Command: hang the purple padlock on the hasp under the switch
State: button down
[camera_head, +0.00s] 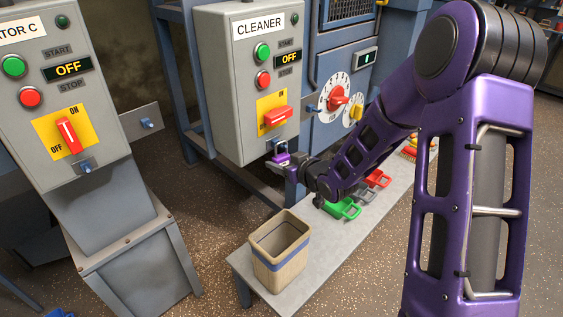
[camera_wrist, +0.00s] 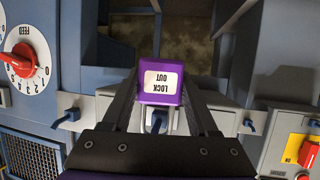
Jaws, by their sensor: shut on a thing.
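The purple padlock (camera_head: 281,158) is in my gripper (camera_head: 287,166), just below the front of the grey CLEANER box (camera_head: 240,90). In the wrist view the padlock (camera_wrist: 160,64) shows its upside-down LOCK OUT label between the two fingers of my gripper (camera_wrist: 160,95), which is shut on it. A blue hasp (camera_wrist: 157,122) shows close beside the padlock there. In the head view the CLEANER hasp (camera_head: 278,145) lies under the red switch handle (camera_head: 278,116). I cannot tell whether the shackle passes through it.
A grey bench (camera_head: 315,255) holds a wooden bin (camera_head: 280,252), a green padlock (camera_head: 343,209) and a red padlock (camera_head: 377,178). A second switch box (camera_head: 60,90) stands left, with a side plate (camera_head: 141,122). A dial panel (camera_head: 340,95) is right of the CLEANER box.

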dwell(0.3)
jog(key=shift+c, duration=0.4)
grip_release()
jog(key=shift+d, duration=0.1)
jog(key=s+d, duration=0.7)
jog(key=shift+f, duration=0.35)
dwell(0.8)
dwell(0.4)
